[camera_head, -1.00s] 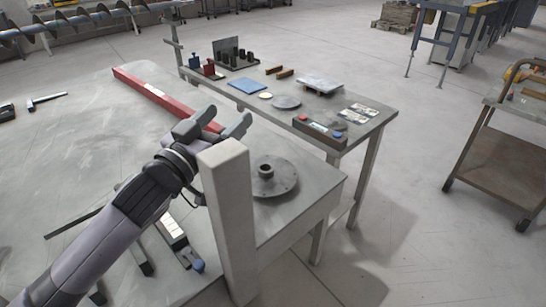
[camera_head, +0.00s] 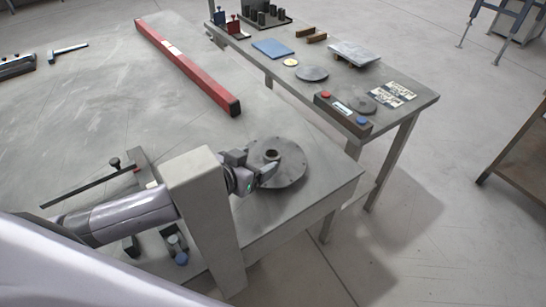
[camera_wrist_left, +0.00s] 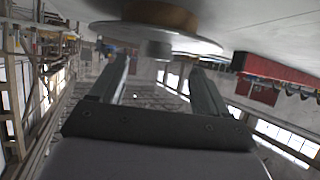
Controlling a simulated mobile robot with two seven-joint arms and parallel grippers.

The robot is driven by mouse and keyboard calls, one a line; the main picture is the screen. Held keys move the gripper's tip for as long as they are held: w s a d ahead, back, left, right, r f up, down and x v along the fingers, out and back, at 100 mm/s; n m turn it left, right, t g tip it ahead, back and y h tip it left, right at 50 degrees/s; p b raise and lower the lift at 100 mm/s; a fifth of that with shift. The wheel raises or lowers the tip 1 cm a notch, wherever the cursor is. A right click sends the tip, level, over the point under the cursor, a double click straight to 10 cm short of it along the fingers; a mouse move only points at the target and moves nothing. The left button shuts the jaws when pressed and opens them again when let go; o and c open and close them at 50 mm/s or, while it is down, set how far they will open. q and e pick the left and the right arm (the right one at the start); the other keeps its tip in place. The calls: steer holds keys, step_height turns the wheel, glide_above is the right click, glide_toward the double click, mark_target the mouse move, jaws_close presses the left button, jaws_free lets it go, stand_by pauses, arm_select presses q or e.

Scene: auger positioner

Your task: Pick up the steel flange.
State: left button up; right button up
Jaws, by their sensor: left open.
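The steel flange (camera_head: 291,172) is a round grey disc with a raised hub (camera_head: 271,156), lying near the right corner of the large grey table (camera_head: 100,110). My left gripper (camera_head: 254,166) is low beside the flange, on its left side at the hub, with its fingers overlapping the near part of the disc. In the left wrist view its two fingers (camera_wrist_left: 159,68) are apart, with the flange (camera_wrist_left: 205,42) just beyond the tips at the top. Nothing is held between them. I cannot tell whether they touch the hub. My right gripper is not in view.
A square grey post (camera_head: 207,220) stands in front of my left forearm and hides part of it. A red beam (camera_head: 185,62) lies behind on the table. Small clamps (camera_head: 172,243) lie near the front edge. A second table (camera_head: 405,102) holds plates and blocks.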

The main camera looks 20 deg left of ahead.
mark_target(275, 151)
arm_select(q)
steer(key=w, duration=0.1)
steer(key=w+d, duration=0.1)
steer(key=w+f, duration=0.1)
steer(key=shift+d, duration=0.25)
steer(key=shift+x, duration=0.75)
jaws_close()
steer(key=shift+w+r, duration=0.1)
steer(key=shift+r, duration=0.15)
